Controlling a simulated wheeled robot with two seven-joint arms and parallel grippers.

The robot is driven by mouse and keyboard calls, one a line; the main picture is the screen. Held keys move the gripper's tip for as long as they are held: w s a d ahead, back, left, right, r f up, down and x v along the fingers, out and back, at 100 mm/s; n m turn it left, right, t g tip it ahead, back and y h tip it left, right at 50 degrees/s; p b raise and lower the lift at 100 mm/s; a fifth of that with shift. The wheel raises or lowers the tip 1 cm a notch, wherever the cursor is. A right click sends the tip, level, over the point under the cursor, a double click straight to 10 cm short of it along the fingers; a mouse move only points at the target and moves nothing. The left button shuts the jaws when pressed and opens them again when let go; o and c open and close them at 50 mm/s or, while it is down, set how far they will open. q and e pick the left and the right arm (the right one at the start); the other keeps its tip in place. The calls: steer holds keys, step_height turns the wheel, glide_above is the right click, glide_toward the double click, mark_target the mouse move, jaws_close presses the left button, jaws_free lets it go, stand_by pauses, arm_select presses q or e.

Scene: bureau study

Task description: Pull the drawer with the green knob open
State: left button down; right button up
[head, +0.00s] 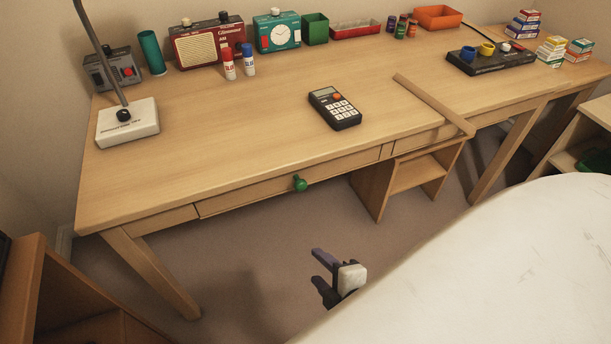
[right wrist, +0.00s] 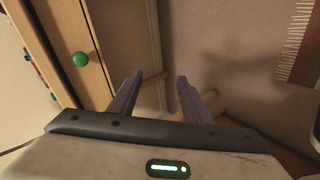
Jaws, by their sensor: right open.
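The green knob (head: 300,183) sits on the front of a shut wooden drawer (head: 250,191) under the desk top. In the right wrist view the knob (right wrist: 81,59) is at the upper left, on the drawer front. My right gripper (head: 325,268) is in front of and below the knob in the head view, apart from it. In the right wrist view its two fingers (right wrist: 156,92) are spread with nothing between them. My left gripper is in neither view.
A small shelf unit (head: 410,175) stands under the desk, right of the knob. The floor below the drawer is clear.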

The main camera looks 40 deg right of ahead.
steer(key=w+d+r+n+t+h+b, duration=0.2)
steer(key=w+d+n+t+b, duration=0.15)
steer(key=n, duration=0.55)
steer(key=n+t+b, duration=0.3)
steer(key=n, duration=1.2)
glide_toward(302, 189)
steer(key=shift+m+h, duration=0.3)
steer(key=shift+h, duration=0.1)
steer(key=x, duration=0.7)
steer(key=shift+w+p, duration=0.3)
steer(key=shift+w, duration=0.05)
steer(key=shift+w+f, duration=0.1)
steer(key=shift+w, duration=0.55)
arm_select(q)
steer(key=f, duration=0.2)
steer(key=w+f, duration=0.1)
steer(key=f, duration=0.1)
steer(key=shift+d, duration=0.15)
arm_select(e)
steer(key=shift+t, duration=0.25)
steer(key=shift+c, duration=1)
jaws_close()
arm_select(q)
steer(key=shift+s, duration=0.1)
